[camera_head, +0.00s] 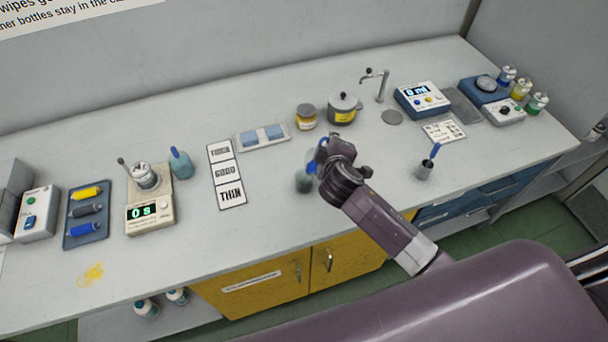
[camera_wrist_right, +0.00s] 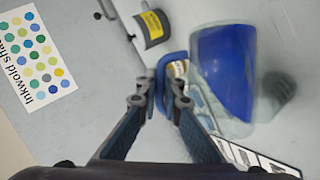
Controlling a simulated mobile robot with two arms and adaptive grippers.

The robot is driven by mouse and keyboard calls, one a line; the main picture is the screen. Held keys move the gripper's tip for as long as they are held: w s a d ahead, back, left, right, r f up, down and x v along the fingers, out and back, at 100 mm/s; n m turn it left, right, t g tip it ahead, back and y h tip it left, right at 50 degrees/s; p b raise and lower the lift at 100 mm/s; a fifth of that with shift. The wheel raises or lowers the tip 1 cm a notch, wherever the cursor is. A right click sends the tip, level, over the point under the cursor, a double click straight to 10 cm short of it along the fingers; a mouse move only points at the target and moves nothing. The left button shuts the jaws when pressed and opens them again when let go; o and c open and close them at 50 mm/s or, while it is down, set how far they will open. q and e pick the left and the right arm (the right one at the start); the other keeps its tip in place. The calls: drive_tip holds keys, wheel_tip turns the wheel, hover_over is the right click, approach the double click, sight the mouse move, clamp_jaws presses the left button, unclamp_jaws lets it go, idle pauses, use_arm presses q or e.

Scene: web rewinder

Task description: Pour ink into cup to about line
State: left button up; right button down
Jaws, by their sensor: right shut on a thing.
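My right gripper (camera_head: 325,158) is over the front middle of the bench. In the right wrist view its fingers (camera_wrist_right: 164,88) are shut on the blue handle (camera_wrist_right: 168,68) of a clear jug (camera_wrist_right: 225,75) with blue ink inside. A small grey cup (camera_head: 425,171) with a blue-handled tool stands to the right, apart from the jug. No fill line can be made out. My left gripper is out of view.
A lidded pot with yellow label (camera_head: 344,106) and an amber jar (camera_head: 306,117) stand behind the gripper. THICK, GOOD and THIN cards (camera_head: 226,170) lie to its left. A blue-white unit reading 0 ml (camera_head: 420,98) and a tap (camera_head: 376,84) are at back right.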

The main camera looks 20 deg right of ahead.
drive_tip(key=shift+w+a+r, duration=0.1)
drive_tip(key=shift+a+r, duration=0.1)
drive_tip(key=shift+r, duration=0.05)
drive_tip(key=shift+w+a+n, duration=0.1)
drive_tip(key=shift+w+n, duration=0.2)
drive_tip(key=shift+w, duration=0.05)
idle(0.7)
drive_tip(key=shift+a+r+n+h, duration=0.25)
drive_tip(key=shift+r+n+h, duration=0.05)
drive_tip(key=shift+h, duration=0.1)
idle(1.7)
drive_tip(key=shift+f, duration=0.1)
idle(1.7)
drive_tip(key=d+m+y, duration=0.1)
drive_tip(key=d+f+m+y+p, duration=0.1)
drive_tip(key=shift+d+f+m+y, duration=0.1)
drive_tip(key=shift+f+m+y, duration=0.1)
drive_tip(key=shift+m+y, duration=0.1)
drive_tip(key=shift+w, duration=0.1)
idle(0.5)
